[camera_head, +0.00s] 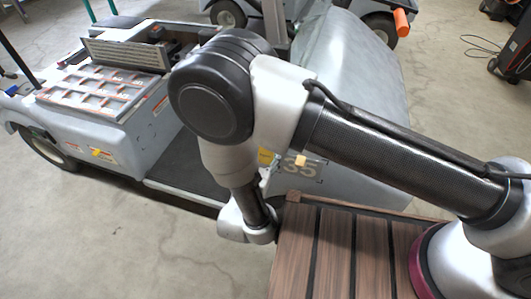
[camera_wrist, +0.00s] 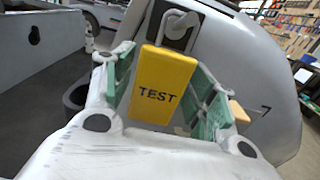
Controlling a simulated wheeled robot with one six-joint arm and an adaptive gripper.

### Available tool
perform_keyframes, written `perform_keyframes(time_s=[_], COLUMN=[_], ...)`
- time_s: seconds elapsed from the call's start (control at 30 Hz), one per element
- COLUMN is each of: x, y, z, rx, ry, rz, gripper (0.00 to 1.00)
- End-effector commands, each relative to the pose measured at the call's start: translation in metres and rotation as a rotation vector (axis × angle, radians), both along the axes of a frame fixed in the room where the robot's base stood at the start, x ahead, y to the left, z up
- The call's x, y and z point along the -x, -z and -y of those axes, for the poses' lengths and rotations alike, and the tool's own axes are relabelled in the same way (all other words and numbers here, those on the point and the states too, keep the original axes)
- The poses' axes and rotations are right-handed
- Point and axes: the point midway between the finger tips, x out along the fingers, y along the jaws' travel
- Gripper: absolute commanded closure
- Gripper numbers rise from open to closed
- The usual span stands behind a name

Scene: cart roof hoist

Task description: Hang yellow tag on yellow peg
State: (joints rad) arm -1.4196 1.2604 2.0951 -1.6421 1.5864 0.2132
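The yellow tag (camera_wrist: 160,85), printed TEST, fills the middle of the wrist view, with a grey loop at its top. My gripper (camera_wrist: 165,75) has one green-padded finger on each side of the tag. The pads lie close to its edges, but I cannot tell whether they press on it. In the head view a small yellow patch (camera_head: 265,157) shows beside my arm, probably the tag. A yellow block, apparently the peg (camera_head: 300,160), sticks out near the number 35. A pale orange block, likely the same peg (camera_wrist: 240,112), shows right of the fingers.
The grey cart (camera_head: 190,160) stands across the upper left, its curved panel (camera_head: 355,80) behind my arm. A wooden slatted deck (camera_head: 335,250) lies at the lower right. Concrete floor (camera_head: 120,240) is free at the lower left. A second vehicle stands at the back.

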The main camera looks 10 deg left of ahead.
Motion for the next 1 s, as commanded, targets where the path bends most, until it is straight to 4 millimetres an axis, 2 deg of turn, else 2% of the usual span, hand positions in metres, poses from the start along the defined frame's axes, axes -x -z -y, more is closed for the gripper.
perform_keyframes(time_s=[0.03,0.13,0.17,0.2,0.23,0.37,0.4,1.0], x=[0.0001,0.0001,0.0001,0.0001,0.0001,0.0001,0.0001,0.0001], y=[0.0000,0.0000,0.0000,0.0000,0.0000,0.0000,-0.0001,-0.0072], z=[0.0000,0.0000,0.0000,0.0000,0.0000,0.0000,0.0000,-0.0001], rx=[0.000,0.000,0.000,0.000,0.000,0.000,0.000,0.000], ry=[0.000,0.000,0.000,0.000,0.000,0.000,0.000,0.000], rz=[0.000,0.000,0.000,0.000,0.000,0.000,0.000,0.000], gripper=[0.59,0.78,0.80,0.80,0.61,0.84,0.86,0.86])
